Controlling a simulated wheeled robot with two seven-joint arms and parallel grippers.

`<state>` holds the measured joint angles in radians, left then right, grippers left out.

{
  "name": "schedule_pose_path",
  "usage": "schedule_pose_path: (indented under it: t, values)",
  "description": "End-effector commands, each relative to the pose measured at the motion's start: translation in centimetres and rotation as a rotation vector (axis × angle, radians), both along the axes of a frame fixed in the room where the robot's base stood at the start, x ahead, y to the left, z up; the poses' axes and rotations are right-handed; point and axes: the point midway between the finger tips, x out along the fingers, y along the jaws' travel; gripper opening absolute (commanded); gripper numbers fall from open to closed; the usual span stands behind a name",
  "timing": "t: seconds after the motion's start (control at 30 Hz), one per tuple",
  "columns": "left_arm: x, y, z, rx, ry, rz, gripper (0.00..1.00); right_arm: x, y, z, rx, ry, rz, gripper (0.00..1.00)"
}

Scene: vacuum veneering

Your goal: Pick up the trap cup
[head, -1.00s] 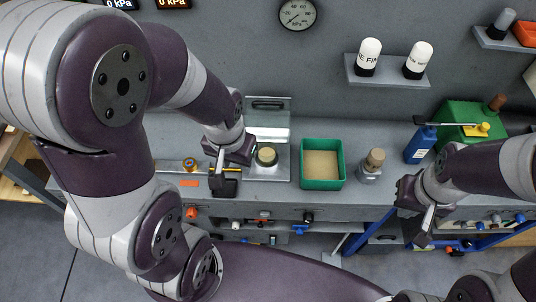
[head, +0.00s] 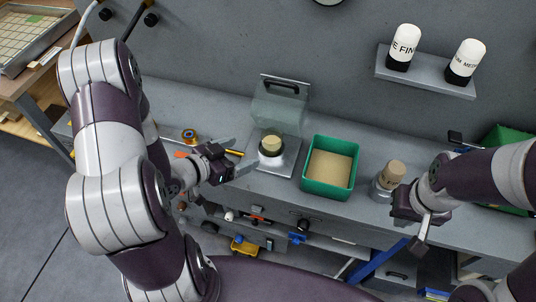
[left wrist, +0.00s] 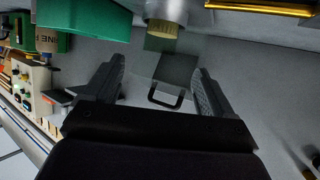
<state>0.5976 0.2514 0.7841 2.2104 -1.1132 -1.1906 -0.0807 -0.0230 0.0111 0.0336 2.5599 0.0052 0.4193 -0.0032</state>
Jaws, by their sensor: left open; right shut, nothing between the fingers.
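What looks like the trap cup (head: 271,144), a short dark cup with a pale yellowish top, stands upright on a metal stand on the bench. A clear raised panel with a black handle is behind it. In the left wrist view the cup (left wrist: 163,30) shows at the top, beyond the fingers. My left gripper (head: 245,157) is open and empty just left of the cup, its fingers pointing towards it. The gripper also shows in the left wrist view (left wrist: 160,68). My right gripper (head: 420,238) is shut and empty at the right, in front of the bench.
A green open box (head: 308,182) with a tan bottom stands right of the cup. A jar with a wooden-looking stopper (head: 392,173) stands further right. A tape roll (head: 189,136) lies left of my left gripper. A wall shelf (head: 425,75) holds two white-topped bottles.

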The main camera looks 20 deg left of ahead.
Motion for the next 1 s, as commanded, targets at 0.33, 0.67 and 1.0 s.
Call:
schedule_pose_path:
  t: [0.33, 0.67, 1.0]
  values:
    - [5.0, -3.6, -2.3, -0.024, -0.024, -0.015, 0.85, 0.0, 0.0, -0.7, 0.000, 0.000, 0.000, 0.00]
    - [9.2, -5.8, -4.1, -0.023, -0.024, -0.013, 0.85, 0.0, 0.0, -0.9, 0.000, -0.001, 0.000, 0.00]
    - [9.9, -6.2, -4.4, -0.023, -0.023, -0.009, 0.72, 0.0, 0.0, -0.9, 0.000, 0.000, 0.000, 0.00]
